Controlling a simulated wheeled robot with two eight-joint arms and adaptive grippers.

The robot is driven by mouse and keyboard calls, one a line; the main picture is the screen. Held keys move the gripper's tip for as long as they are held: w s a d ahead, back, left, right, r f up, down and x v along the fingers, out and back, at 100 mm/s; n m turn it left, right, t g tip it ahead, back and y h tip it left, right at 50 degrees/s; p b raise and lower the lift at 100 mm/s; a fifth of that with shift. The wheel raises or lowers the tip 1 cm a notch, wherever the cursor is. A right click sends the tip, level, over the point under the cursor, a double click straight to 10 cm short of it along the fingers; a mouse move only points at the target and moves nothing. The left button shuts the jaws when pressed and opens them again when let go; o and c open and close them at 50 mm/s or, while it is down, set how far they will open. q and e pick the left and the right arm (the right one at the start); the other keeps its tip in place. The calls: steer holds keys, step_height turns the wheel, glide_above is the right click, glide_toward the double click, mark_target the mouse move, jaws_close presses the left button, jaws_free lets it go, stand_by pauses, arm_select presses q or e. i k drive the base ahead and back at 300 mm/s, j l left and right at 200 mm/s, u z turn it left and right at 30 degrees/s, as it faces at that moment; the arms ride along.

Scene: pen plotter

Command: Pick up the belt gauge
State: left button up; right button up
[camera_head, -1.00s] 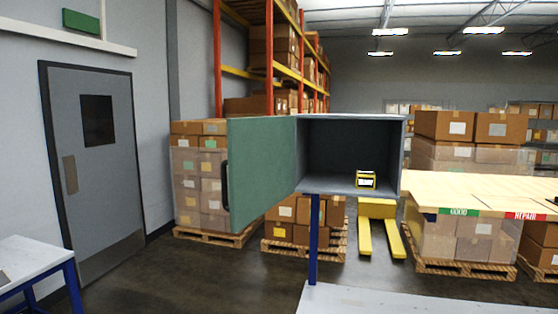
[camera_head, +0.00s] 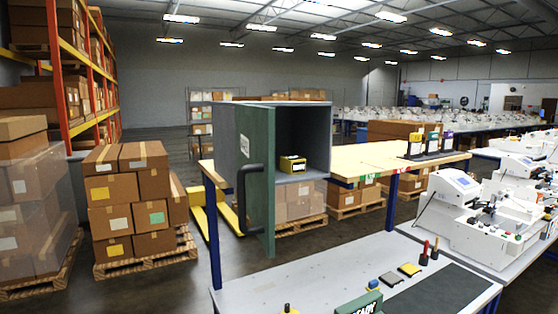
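A small yellow-and-black boxy item (camera_head: 292,164) sits on the floor of an open grey cabinet (camera_head: 327,140). It may be the belt gauge, but I cannot read any label on it. The cabinet's green door (camera_head: 258,185) stands open toward me, with a dark handle (camera_head: 243,200) on its outer side. Neither of my grippers shows in the head view, so I cannot see what they hold.
A white-topped bench (camera_head: 245,297) in front carries a dark mat (camera_head: 437,291), small tools and a green READY sign (camera_head: 359,303). A wooden worktop (camera_head: 370,157) extends behind. White machines (camera_head: 460,205) stand at right. Boxes on pallets (camera_head: 130,200) stand at left, with bare floor between.

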mark_target(292, 165)
steer(key=k, duration=0.15)
steer(key=i+l+u, duration=0.1)
steer(key=u, duration=0.3)
steer(key=l+u, duration=0.2)
steer(key=u, duration=0.2)
steer(key=i+l+u, duration=0.15)
steer(key=l, duration=0.35)
steer(key=i+l+u, duration=0.15)
steer(key=l, duration=0.35)
steer(key=i+l+u, duration=0.15)
steer(key=l, duration=0.35)
steer(key=i+l+u, duration=0.1)
steer(key=l, duration=0.45)
